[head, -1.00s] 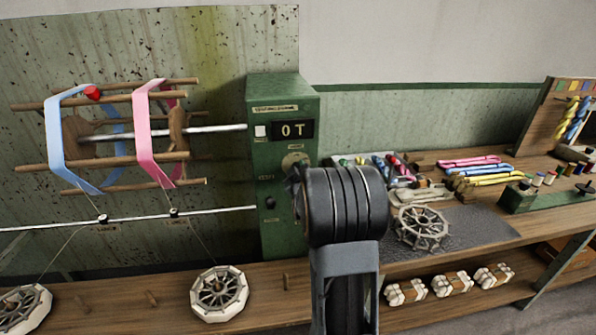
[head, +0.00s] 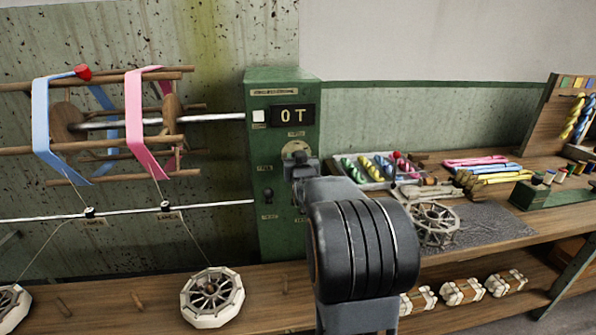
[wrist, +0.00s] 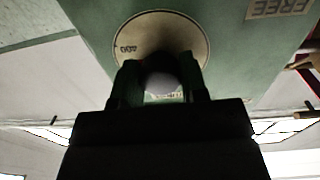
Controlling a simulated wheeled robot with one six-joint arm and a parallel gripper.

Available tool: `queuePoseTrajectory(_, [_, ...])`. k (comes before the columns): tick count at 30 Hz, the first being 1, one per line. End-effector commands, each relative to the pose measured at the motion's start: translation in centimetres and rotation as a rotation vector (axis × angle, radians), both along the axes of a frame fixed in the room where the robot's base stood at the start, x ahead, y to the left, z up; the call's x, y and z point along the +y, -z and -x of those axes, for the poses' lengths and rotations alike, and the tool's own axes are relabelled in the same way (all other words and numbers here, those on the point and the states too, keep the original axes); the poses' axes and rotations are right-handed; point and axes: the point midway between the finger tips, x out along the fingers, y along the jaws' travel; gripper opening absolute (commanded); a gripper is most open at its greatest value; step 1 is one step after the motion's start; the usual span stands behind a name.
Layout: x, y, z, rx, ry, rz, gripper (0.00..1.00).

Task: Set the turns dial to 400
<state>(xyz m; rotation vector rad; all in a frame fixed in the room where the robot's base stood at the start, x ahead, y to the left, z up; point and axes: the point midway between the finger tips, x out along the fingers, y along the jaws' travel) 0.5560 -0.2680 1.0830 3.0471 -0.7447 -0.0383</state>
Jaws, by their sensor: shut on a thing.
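The turns dial (head: 296,149) is a cream disc on the front of the green control box (head: 282,88), below a display (head: 293,116) reading "0 T". In the wrist view, the dial plate (wrist: 132,35) shows a "400" mark at its left. My gripper (head: 299,166) is at the dial in the head view and covers its lower part. In the wrist view my gripper (wrist: 161,76) is shut on the dial's dark round knob (wrist: 161,72), one finger on each side. The knob's pointer cannot be made out.
Below the dial are a small black knob (head: 268,194) and switches, partly behind my arm. A reel with blue and pink skeins (head: 140,123) stands left of the box. A tray of coloured skeins (head: 346,170) and a wooden wheel (head: 436,224) lie on the bench to the right.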

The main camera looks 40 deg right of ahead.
Motion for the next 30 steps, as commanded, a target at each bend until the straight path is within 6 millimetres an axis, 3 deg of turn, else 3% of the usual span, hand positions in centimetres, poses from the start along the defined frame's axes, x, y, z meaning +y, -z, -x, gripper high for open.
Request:
queuePoseTrajectory(15, [0.01, 0.1, -0.02, -0.141, 0.0, -0.293, 0.16])
queuePoseTrajectory(30, [0.02, -0.1, -0.03, -0.172, 0.0, -0.356, 0.16])
